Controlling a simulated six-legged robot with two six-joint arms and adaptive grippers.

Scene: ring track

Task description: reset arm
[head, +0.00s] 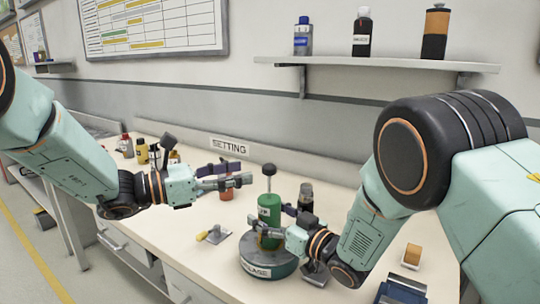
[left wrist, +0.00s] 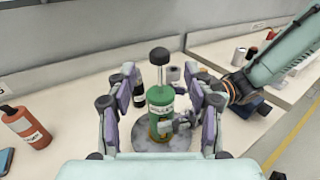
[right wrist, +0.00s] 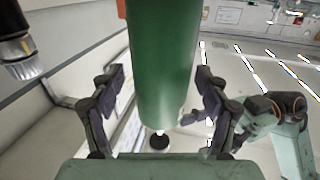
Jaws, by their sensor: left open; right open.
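My left gripper (head: 236,177) is open and empty, held above the bench to the left of the green bottle (head: 269,212). My right gripper (head: 275,228) is open at the bottle. In the right wrist view the green bottle (right wrist: 163,55) stands between its spread fingers; I cannot tell whether they touch it.
A dark-capped bottle (head: 305,197) stands just behind the green one. A small metal piece with a yellow part (head: 214,234) lies left of the base. An orange-brown block (head: 412,254) sits at the right. Several bottles stand at the bench's far left. A wall shelf (head: 375,63) holds 3 containers.

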